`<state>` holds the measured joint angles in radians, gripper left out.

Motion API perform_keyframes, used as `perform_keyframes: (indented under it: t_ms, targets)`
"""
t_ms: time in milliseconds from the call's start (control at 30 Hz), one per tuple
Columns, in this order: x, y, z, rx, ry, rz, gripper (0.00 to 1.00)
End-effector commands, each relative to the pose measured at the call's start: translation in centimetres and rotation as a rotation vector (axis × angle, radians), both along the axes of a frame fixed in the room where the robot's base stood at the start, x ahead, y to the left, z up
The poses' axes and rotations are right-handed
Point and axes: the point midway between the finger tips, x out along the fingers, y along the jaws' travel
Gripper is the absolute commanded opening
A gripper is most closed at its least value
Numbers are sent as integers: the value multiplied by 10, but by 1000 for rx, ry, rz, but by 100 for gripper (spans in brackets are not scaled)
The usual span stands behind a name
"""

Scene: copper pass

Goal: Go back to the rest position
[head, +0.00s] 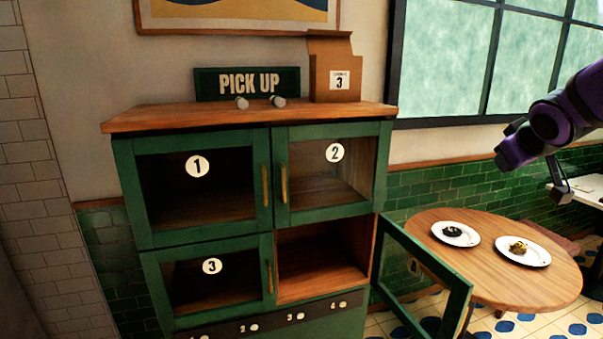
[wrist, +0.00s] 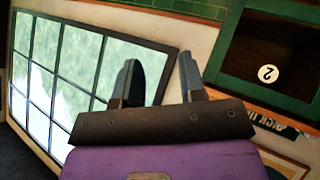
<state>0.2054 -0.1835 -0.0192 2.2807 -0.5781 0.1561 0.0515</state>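My gripper (wrist: 158,76) is open in the wrist view, with its two dark fingers apart and nothing between them. In the head view, my purple arm reaches in from the right edge and my gripper (head: 560,188) hangs in the air in front of the window wall, right of the cabinet and above the round table's level. Its fingers are small and hard to make out there.
A green pick-up cabinet (head: 130,190) has doors 1, 2 and 3 shut; its lower-right door (head: 424,275) stands open, that compartment empty. A round table (head: 480,284) holds two plates with food.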

Motion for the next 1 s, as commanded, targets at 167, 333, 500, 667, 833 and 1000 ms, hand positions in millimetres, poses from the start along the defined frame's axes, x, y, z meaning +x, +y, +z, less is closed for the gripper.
perform_keyframes:
  t_ms: [167, 333, 500, 667, 833, 1000]
  targets:
    - [-69, 32, 10, 100, 67, -84, 37]
    - [-135, 63, 6, 213, 156, -133, 37]
    - [-199, 93, -5, 328, 255, -147, 37]
    - [-240, 113, -15, 405, 331, -141, 37]
    - [-259, 122, -20, 439, 369, -134, 37]
    - [-260, 122, -20, 441, 373, -134, 37]
